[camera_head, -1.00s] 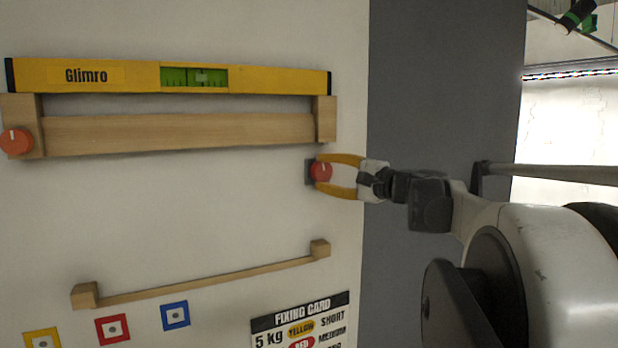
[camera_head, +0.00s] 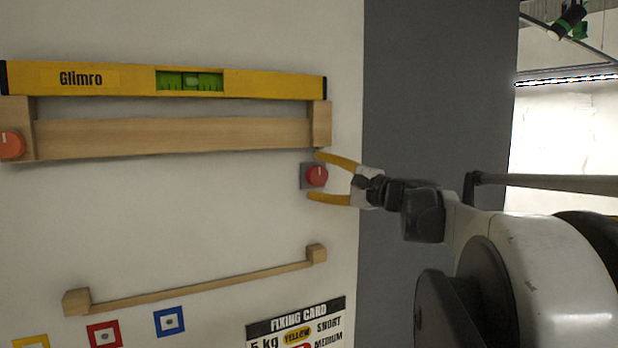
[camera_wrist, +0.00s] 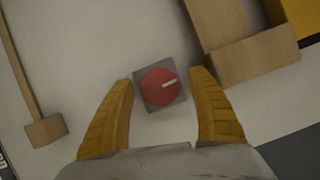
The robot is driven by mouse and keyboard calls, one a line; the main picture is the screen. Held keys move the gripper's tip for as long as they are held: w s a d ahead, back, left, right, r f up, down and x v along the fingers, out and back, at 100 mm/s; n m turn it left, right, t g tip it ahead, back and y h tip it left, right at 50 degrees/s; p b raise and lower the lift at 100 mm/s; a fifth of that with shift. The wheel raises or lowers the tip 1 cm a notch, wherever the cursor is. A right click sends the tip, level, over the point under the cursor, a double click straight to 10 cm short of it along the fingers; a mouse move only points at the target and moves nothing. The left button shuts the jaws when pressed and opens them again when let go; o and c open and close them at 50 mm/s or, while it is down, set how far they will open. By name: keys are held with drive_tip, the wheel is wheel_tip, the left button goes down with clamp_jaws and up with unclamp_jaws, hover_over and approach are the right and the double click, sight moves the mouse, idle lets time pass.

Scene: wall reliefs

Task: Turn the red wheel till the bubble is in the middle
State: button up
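The red wheel (camera_head: 316,175) with a white pointer mark sits on a small grey square plate on the white wall panel, and it also shows in the wrist view (camera_wrist: 158,88). My gripper (camera_head: 314,177) is open, its two yellow fingers on either side of the wheel, with clear gaps to it in the wrist view. The yellow Glimro spirit level (camera_head: 270,84) lies above a wooden rail. Its green vial (camera_head: 211,82) holds a pale bubble (camera_head: 191,80) at about the middle.
An orange-red knob (camera_head: 12,145) sits at the left end of the wooden rail (camera_head: 170,137). A thinner slanted wooden bar (camera_head: 200,287), coloured squares and a fixing card (camera_head: 295,325) are lower on the panel.

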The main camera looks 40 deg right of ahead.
drive_tip(key=shift+s+d, duration=0.2)
drive_tip(key=shift+s, duration=0.35)
drive_tip(key=s+d, duration=0.1)
drive_tip(key=s, duration=0.9)
drive_tip(key=shift+s+d+f, duration=0.2)
drive_tip(key=shift+s+f, duration=0.2)
drive_tip(key=shift+f, duration=0.05)
